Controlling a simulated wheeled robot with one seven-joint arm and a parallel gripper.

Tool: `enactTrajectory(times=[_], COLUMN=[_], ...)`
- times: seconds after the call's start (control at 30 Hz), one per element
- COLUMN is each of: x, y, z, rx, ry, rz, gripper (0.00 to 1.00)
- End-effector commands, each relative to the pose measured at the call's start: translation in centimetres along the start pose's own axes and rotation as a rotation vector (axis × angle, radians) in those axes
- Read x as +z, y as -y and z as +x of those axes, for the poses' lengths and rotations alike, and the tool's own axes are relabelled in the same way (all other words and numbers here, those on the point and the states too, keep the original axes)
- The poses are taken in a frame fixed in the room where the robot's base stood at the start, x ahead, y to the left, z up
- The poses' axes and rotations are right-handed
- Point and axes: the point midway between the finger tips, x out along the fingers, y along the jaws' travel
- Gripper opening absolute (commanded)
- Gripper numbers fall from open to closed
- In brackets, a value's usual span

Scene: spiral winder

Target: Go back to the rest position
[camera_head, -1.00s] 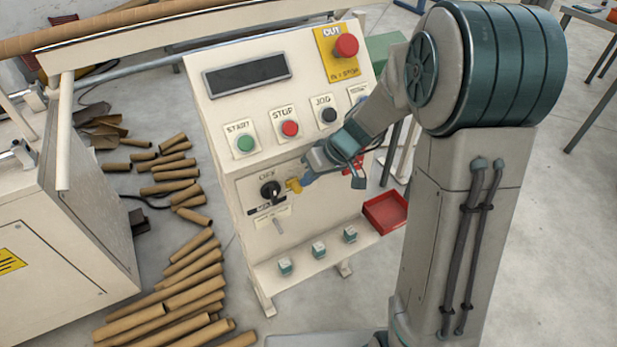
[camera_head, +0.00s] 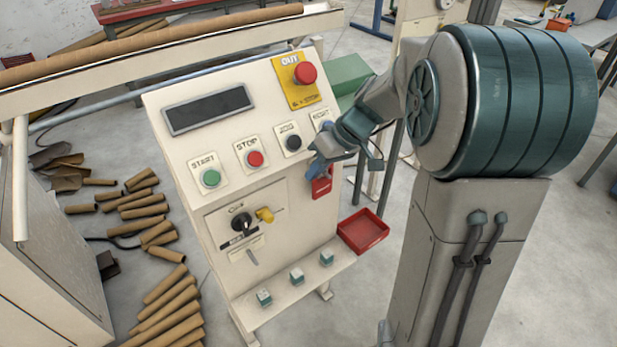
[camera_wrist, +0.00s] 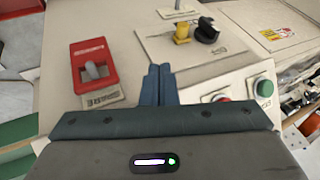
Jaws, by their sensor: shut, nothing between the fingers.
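My gripper (camera_head: 318,163) is in front of the right side of the cream control panel (camera_head: 205,148), beside the right-hand button and above the red lockout piece (camera_head: 321,184). In the wrist view its blue fingers (camera_wrist: 158,85) are together with nothing between them. The panel carries a green START button (camera_head: 211,178), a red STOP button (camera_head: 255,158), a black button (camera_head: 293,143) and a red emergency stop (camera_head: 305,73) on a yellow plate. Below are a black rotary switch (camera_head: 241,222) and a yellow piece (camera_head: 265,215); both also show in the wrist view.
A red tray (camera_head: 363,232) sits at the panel's lower right. Small teal-topped blocks (camera_head: 297,277) stand on the lower ledge. Cardboard tubes (camera_head: 170,310) lie on the floor at left. A green box (camera_head: 349,77) stands behind the panel.

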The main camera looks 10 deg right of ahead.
Motion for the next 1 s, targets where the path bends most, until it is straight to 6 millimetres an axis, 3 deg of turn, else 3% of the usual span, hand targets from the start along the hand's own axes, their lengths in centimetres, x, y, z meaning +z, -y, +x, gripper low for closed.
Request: enactTrajectory(times=[0.57,0.77,1.0], x=[0.2,2.5,7.8], y=[0.5,4.3,9.4], z=[-0.7,-4.1,-9.2], rx=[0.008,0.101,0.316], ry=[0.005,0.065,0.107], rz=[0.011,0.103,0.282], gripper=[0.00,0.00,0.00])
